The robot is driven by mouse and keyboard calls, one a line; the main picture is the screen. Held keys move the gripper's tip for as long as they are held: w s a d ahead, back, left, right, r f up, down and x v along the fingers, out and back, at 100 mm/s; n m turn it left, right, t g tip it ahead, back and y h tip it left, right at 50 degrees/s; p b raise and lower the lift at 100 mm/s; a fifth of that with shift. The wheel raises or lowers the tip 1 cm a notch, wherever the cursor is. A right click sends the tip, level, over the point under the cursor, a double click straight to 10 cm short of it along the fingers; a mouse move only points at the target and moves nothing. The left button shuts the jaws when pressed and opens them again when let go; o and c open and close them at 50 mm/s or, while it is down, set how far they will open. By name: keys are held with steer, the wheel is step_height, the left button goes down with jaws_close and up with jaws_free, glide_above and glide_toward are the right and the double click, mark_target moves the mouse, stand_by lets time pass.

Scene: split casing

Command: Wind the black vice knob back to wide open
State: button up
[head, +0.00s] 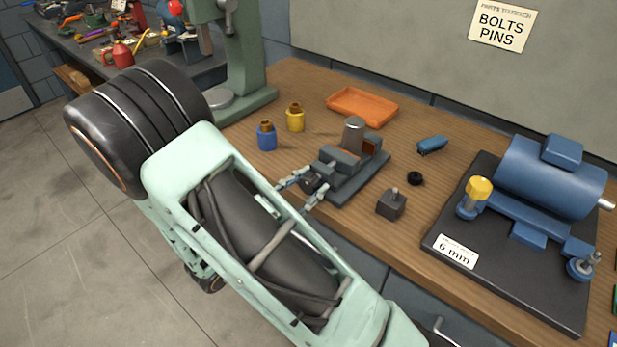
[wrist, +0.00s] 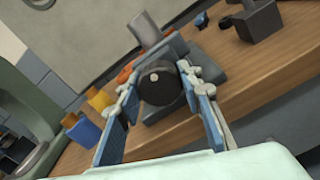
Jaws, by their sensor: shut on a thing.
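The small grey vice (head: 350,175) stands on the wooden bench near its front edge. A grey cylinder (head: 353,134) stands upright at its jaws; I cannot tell exactly how the jaws meet it. The black vice knob (wrist: 161,83) faces the wrist camera, round with a pale dot at its centre. In the head view the knob (head: 310,183) is at the vice's front left end. My gripper (head: 304,187) reaches it from the front, one finger on each side. In the wrist view my gripper (wrist: 160,92) is shut on the knob, with blue-padded fingers flanking it.
A dark block with a pin (head: 391,204) and a black ring (head: 415,178) lie right of the vice. A blue motor (head: 545,177) on a dark plate stands further right. Blue (head: 266,135) and yellow (head: 295,117) containers and an orange tray (head: 362,106) stand behind left.

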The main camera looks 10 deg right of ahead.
steer(key=shift+n+p, duration=0.5)
steer(key=shift+n, duration=0.3)
steer(key=o, duration=1.2)
steer(key=v, duration=1.2)
